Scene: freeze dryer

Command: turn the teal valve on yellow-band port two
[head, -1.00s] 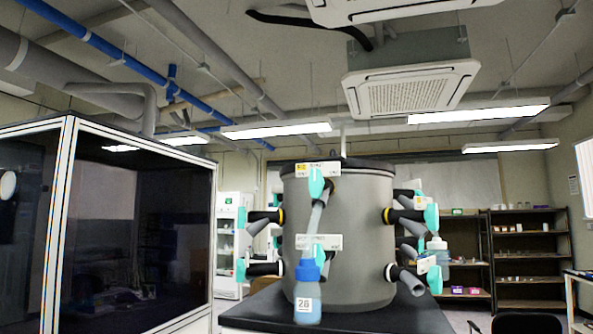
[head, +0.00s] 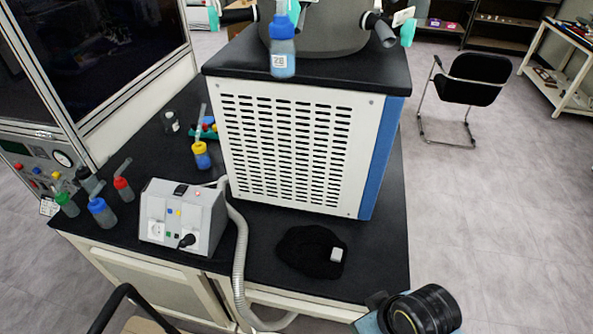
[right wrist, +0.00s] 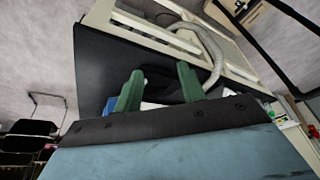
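The grey freeze dryer drum (head: 318,35) is cut off by the top edge of the head view. Only its lower ports show, with a teal valve (head: 213,19) on the left and another teal valve (head: 407,32) on the right. A bottle labelled 28 (head: 283,57) with a blue cap hangs at the front. The yellow-band ports are out of view. My right gripper (right wrist: 159,72) shows two green fingers apart with nothing between them, pointing toward the bench in the right wrist view. My left gripper is not in view.
The white vented cabinet (head: 295,145) stands on a black bench (head: 375,275). A pump box (head: 183,215) with a grey hose (head: 240,265), a black cloth-like item (head: 305,250) and several small bottles sit around it. A black chair (head: 470,80) stands right; grey floor is open there.

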